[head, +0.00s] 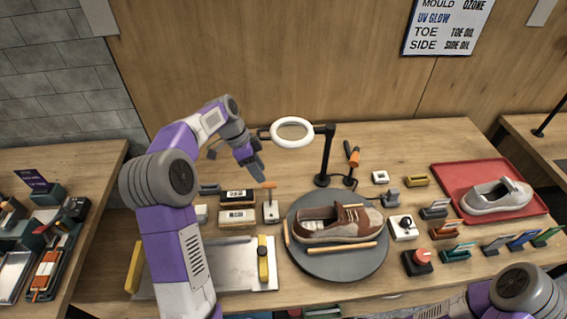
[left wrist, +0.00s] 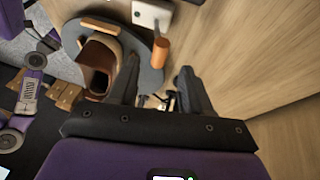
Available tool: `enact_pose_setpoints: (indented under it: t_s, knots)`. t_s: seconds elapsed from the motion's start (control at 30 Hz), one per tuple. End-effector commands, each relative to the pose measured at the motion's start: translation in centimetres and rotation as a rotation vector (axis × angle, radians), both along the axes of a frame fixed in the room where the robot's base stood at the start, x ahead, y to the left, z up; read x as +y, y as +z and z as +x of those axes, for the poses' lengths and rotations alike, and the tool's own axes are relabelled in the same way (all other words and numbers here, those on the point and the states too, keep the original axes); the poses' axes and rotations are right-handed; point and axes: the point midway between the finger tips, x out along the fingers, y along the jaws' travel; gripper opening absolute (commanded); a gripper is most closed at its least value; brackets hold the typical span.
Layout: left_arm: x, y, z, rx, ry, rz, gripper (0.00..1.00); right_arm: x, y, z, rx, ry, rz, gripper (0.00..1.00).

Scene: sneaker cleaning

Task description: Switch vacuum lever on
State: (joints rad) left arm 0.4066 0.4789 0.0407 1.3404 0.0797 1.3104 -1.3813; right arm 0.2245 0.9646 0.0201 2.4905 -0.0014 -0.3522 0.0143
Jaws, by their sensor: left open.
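A small pale box with an upright orange-tipped lever (head: 269,185) stands on the bench left of the round turntable; I take this as the vacuum lever. In the left wrist view its orange handle (left wrist: 160,52) appears between and just beyond my fingertips, with the pale box (left wrist: 152,14) behind. My left gripper (head: 258,172) is open and empty, pointing down just above and left of the handle. It also shows in the left wrist view (left wrist: 158,68), fingers apart. I cannot tell whether a finger touches the handle. My right gripper is out of view.
A brown and cream sneaker (head: 338,222) lies on the dark turntable (head: 340,268). A ring lamp (head: 293,132) stands close behind my left gripper. Small labelled boxes (head: 237,216) sit left of the lever. A red tray (head: 462,180) with a grey shoe is at right.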

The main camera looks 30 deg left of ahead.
Motion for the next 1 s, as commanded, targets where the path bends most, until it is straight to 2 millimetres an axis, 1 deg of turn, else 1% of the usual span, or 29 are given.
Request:
enact_pose_setpoints:
  t_s: [0.17,0.4,0.53,0.7,0.9,0.93,1.0]
  knots:
    - [-0.6,-1.4,0.0,0.002,0.000,0.000,0.48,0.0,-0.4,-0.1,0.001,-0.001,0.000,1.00]
    - [-2.3,-5.0,0.1,0.004,-0.001,-0.001,0.48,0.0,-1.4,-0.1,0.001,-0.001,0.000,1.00]
    - [-2.9,-6.3,0.2,0.002,0.000,0.000,0.48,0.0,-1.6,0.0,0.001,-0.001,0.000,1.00]
    - [-3.2,-6.9,0.3,0.000,0.001,0.000,0.48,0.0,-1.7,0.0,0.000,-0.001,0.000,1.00]
    - [-3.2,-6.9,0.3,0.000,0.001,0.000,0.48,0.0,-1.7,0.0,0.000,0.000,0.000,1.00]
    - [-3.2,-6.9,0.3,0.000,0.001,0.000,0.47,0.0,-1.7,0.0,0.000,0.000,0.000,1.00]
    - [-3.2,-6.9,0.3,0.000,0.001,0.000,0.36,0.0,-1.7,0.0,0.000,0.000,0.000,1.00]
